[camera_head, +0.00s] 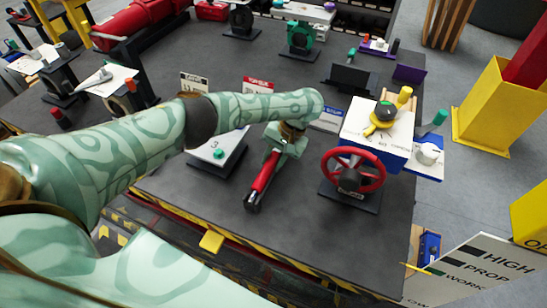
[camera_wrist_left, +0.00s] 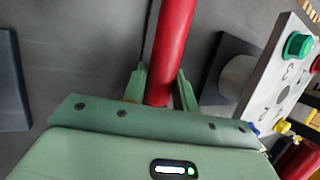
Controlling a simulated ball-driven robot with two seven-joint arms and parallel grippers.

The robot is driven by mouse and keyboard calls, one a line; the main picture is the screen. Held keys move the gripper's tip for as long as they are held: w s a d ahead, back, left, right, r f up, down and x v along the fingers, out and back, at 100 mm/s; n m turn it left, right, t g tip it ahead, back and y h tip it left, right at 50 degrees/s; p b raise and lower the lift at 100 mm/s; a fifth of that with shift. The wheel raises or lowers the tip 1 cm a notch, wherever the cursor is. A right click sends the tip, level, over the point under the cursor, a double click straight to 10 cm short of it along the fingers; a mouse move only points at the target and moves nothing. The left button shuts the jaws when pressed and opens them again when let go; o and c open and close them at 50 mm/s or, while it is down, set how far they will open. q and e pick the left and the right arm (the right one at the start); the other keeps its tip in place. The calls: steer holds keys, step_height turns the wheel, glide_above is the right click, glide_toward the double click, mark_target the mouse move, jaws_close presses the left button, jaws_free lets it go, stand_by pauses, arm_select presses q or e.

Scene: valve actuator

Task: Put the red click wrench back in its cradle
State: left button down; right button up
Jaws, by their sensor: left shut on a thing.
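The red click wrench (camera_head: 265,172) is in the middle of the head view, with a red shaft and a dark end pointing down toward the table's front edge. My left gripper (camera_head: 277,153) is shut on it; the fingers close around the red shaft in the left wrist view (camera_wrist_left: 160,88), where the wrench (camera_wrist_left: 172,45) runs up out of frame. I cannot tell whether the dark end touches the table. No cradle is clearly recognisable; a dark bracket (camera_head: 350,78) stands behind, to the right. My right gripper is out of view.
A red handwheel (camera_head: 353,172) on a dark base stands just right of the wrench. A white box (camera_head: 378,125) with a yellow-handled valve is behind it. A tilted numbered panel (camera_head: 218,150) stands left of the gripper. A red-headed sign (camera_head: 257,86) is farther back.

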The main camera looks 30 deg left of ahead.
arm_select(q)
steer(key=shift+f, duration=0.1)
steer(key=c, duration=1)
jaws_free()
steer(key=shift+c, duration=0.2)
steer(key=p+v, duration=0.4)
steer(key=v, duration=1.2)
steer(key=shift+d, duration=0.15)
